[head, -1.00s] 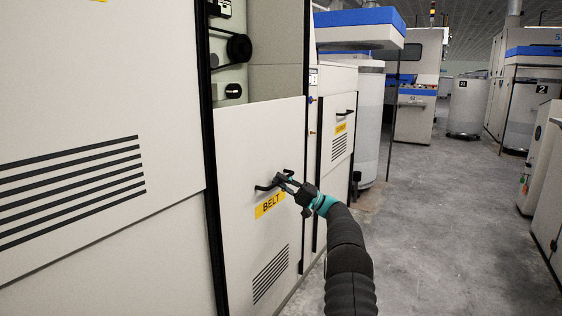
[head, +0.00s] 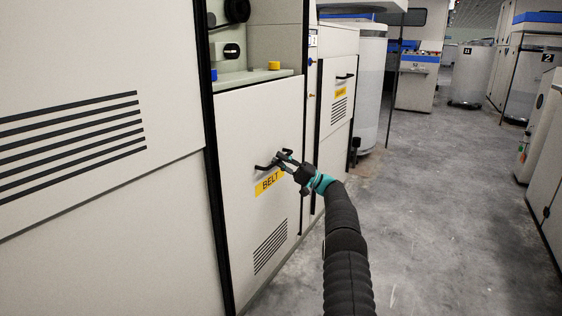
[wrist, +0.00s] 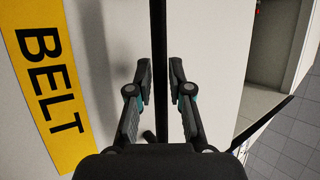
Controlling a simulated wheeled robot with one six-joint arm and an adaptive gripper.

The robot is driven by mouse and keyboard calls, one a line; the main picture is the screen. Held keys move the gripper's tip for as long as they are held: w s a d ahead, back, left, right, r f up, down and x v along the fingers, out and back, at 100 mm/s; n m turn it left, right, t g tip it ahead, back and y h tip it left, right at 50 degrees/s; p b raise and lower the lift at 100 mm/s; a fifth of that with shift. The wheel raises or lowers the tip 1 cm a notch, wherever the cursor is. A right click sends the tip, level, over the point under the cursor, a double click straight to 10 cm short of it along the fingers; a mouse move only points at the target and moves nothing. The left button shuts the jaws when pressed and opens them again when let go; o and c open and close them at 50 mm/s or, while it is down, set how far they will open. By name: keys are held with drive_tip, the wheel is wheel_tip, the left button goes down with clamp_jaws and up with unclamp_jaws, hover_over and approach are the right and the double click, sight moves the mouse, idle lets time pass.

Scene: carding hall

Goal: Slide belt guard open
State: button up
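The belt guard (head: 240,130) is a pale sliding panel with a yellow BELT label (head: 268,182), a vent grille and a black bar handle (head: 263,166). Its top edge stands below an opening that shows machine parts inside. My gripper (head: 282,160) is at the handle. The label (wrist: 45,85) lies to the left there. The exact finger contact is hard to see.
In the opening are a black pulley (head: 237,10), a yellow part (head: 274,66) and a blue part. Another panel (head: 336,95) with its own handle is farther right. A pale cylinder (head: 369,85) stands beyond. The grey aisle floor (head: 440,200) is clear.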

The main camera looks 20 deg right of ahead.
drive_tip(key=shift+a, duration=0.1)
drive_tip(key=v, duration=1.2)
idle(0.5)
